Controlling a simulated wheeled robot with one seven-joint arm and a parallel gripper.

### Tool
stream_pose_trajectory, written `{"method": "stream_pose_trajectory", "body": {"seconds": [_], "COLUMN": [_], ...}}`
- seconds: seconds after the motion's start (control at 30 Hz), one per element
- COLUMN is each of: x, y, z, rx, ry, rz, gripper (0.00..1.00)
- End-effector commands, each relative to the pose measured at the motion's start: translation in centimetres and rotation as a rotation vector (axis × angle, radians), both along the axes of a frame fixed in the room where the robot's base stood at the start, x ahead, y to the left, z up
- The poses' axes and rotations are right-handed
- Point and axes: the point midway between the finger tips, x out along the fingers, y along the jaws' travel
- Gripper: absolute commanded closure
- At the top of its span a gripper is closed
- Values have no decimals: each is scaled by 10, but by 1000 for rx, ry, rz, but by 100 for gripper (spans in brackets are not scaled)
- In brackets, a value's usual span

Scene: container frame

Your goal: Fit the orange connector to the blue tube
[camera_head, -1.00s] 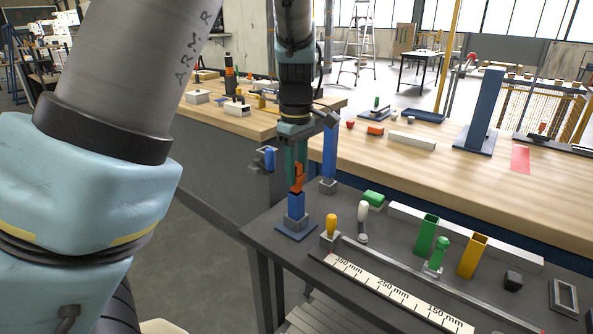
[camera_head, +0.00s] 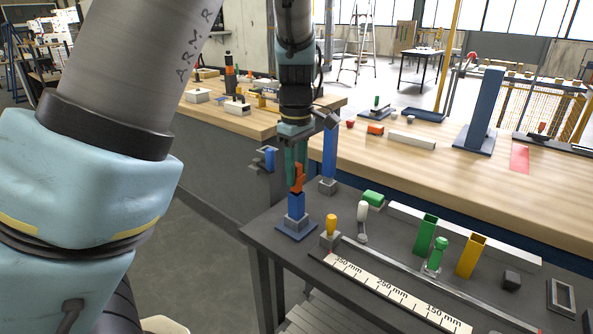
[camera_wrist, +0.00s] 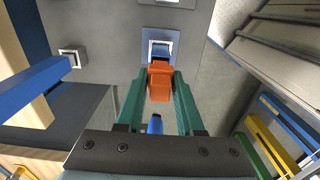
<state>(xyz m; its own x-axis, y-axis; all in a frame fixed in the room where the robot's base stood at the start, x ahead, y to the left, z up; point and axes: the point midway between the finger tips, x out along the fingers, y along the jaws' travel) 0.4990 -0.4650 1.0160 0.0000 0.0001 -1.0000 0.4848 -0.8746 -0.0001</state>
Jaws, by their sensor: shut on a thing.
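My gripper (camera_head: 297,172) has teal fingers and points down at the near bench's left corner. It is shut on the orange connector (camera_head: 298,181), which also shows between the fingers in the wrist view (camera_wrist: 160,86). The blue tube (camera_head: 296,206) stands upright in a grey block on a blue base plate (camera_head: 296,232). The connector is directly at the tube's top in the head view. In the wrist view only a bit of blue tube (camera_wrist: 159,52) shows past the connector. I cannot tell whether the connector is touching or seated, because the joint is mostly hidden.
A taller blue post (camera_head: 329,152) stands close behind. A yellow-topped peg (camera_head: 332,224) and a white-handled part (camera_head: 362,215) are close on the right. A ruler strip (camera_head: 395,295), green holder (camera_head: 426,234) and yellow holder (camera_head: 471,255) lie farther right.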

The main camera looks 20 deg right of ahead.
Motion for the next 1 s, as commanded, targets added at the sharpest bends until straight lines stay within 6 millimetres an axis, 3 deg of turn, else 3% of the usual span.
{"method": "stream_pose_trajectory", "body": {"seconds": [1.0], "x": [0], "y": [0], "z": [-6], "rx": [1], "ry": [0], "rz": [0], "gripper": [100]}}
